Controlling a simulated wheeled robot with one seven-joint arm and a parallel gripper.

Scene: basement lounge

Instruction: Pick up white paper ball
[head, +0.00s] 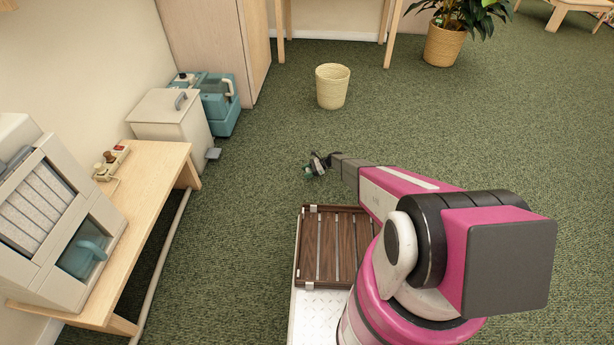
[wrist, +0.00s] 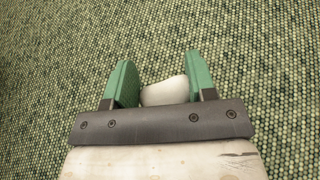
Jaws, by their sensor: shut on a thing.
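The white paper ball (wrist: 166,92) shows in the wrist view between the two green fingers of my gripper (wrist: 160,84). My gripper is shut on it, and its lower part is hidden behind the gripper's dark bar. Green carpet fills the view behind it. In the head view my gripper (head: 317,166) is small and dark at the end of my arm, above the carpet.
A woven basket (head: 332,86) stands on the carpet (head: 270,140) beyond my gripper. A wooden bench (head: 150,215) with a beige machine (head: 55,225) is at left. A white bin (head: 170,117) and a teal case (head: 218,101) stand behind it.

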